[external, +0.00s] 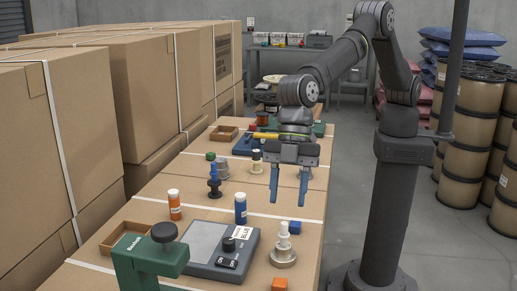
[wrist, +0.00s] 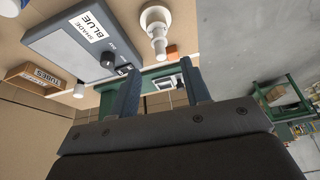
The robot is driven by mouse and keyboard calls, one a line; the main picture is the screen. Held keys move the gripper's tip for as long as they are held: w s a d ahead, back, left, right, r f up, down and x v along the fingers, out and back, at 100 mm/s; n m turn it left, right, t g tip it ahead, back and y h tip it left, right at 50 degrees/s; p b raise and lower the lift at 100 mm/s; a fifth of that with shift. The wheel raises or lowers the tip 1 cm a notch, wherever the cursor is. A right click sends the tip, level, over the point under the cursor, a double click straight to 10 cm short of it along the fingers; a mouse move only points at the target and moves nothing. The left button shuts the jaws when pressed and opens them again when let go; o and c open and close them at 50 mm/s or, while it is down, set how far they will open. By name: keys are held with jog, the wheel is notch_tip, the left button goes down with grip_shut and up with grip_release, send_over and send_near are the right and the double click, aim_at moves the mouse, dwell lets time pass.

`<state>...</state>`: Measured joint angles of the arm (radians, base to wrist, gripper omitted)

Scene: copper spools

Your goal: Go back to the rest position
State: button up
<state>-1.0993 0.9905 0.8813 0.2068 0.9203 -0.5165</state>
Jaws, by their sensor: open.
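My gripper (external: 288,184) hangs from the arm above the right part of the cardboard-coloured bench, fingers pointing down, open and empty. In the wrist view its two dark blue fingers (wrist: 163,92) stand apart with nothing held between them. A grey device labelled blue (external: 222,245) lies in front of the gripper and also shows in the wrist view (wrist: 75,50). A white stepped piece on a metal base (external: 283,250) stands right of the device. A blue tube with a white cap (external: 240,209) and an orange tube (external: 174,205) stand upright nearer the left.
Tall cardboard boxes (external: 88,100) line the left side. A green stand (external: 150,262) is at the near end. A small open box (external: 125,240) lies beside it. Spools, a green pot and a yellow item crowd the back. Large copper-coloured drums (external: 470,120) stand on the floor at right.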

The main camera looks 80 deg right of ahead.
aim_at(284, 234)
jog(key=x, duration=0.8)
jog(key=shift+f, duration=0.25)
jog(key=r, duration=0.5)
jog(key=shift+w+d, duration=0.2)
jog(key=shift+w, duration=0.05)
jog(key=w+d+r, duration=0.6)
jog(key=w+d, duration=0.1)
jog(key=d, duration=0.3)
jog(key=w+d+f+m+t, duration=0.1)
jog(key=w+f+m, duration=0.15)
jog(key=w, duration=0.45)
jog(key=w+d+f+m+t, duration=0.1)
jog(key=w+f+m, duration=0.15)
jog(key=w, duration=0.55)
jog(key=shift+h, duration=0.3)
jog(key=f, duration=1)
jog(key=shift+s+a+f, duration=0.1)
jog(key=shift+s+a, duration=0.1)
jog(key=shift+s, duration=0.05)
jog(key=shift+d+r, duration=0.15)
jog(key=shift+r, duration=0.35)
jog(key=shift+s+d+r, duration=0.2)
jog(key=shift+r, duration=0.3)
